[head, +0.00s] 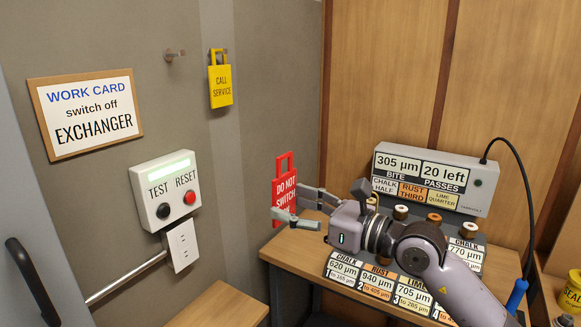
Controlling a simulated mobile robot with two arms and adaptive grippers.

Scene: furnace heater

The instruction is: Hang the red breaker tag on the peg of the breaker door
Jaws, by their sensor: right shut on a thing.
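The red breaker tag (284,188) reads "DO NOT SWITCH" and has a loop handle at its top. It is upright in front of the grey wall. My right gripper (297,206) is shut on the lower part of the tag, and its fingers hide part of the lettering. A bare metal peg (174,55) sticks out of the grey surface at upper left, well above and left of the tag. I cannot tell whether that surface is the breaker door. My left gripper is not in view.
A yellow "CALL SERVICE" tag (220,84) hangs right of the bare peg. A work card (86,112) and a TEST/RESET box (166,190) are on the wall. A grey display unit (432,179) and several labelled blocks stand on the wooden bench (296,250).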

